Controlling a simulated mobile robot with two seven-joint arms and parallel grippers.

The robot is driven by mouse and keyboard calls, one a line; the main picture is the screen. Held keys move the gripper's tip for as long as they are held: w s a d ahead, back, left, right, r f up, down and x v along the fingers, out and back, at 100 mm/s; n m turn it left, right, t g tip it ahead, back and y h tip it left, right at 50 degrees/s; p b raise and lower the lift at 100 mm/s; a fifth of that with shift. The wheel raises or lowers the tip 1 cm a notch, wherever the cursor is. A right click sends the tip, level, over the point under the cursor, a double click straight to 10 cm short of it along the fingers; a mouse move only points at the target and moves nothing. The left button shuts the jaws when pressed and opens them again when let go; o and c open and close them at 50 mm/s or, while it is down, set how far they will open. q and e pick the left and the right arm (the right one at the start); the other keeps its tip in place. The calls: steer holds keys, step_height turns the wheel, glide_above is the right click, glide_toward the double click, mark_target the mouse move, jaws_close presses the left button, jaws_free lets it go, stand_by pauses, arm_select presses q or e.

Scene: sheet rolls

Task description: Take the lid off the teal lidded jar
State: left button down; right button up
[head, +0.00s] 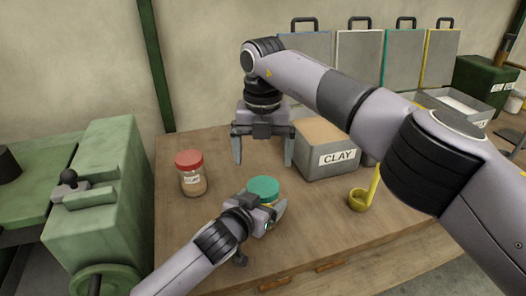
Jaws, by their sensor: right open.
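The teal lidded jar (264,188) stands on the wooden table, and its teal lid is on top. My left gripper (265,206) is low at the near side of the jar, with one finger showing to the right of the jar's body. It hides most of the body, and I cannot tell whether its fingers touch the jar. My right gripper (262,160) is open and empty, pointing down, above and behind the lid in the picture. Its two fingers are spread wide and apart from the lid.
A red-lidded jar (192,174) stands to the left. A green machine (98,195) stands at the left. The table's front left is bare.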

mark_target(262, 186)
steer(key=shift+f, duration=4)
steer(key=c, duration=1.1)
steer(key=shift+n, duration=1.5)
steer(key=o, duration=1.2)
steer(key=shift+c, duration=0.2)
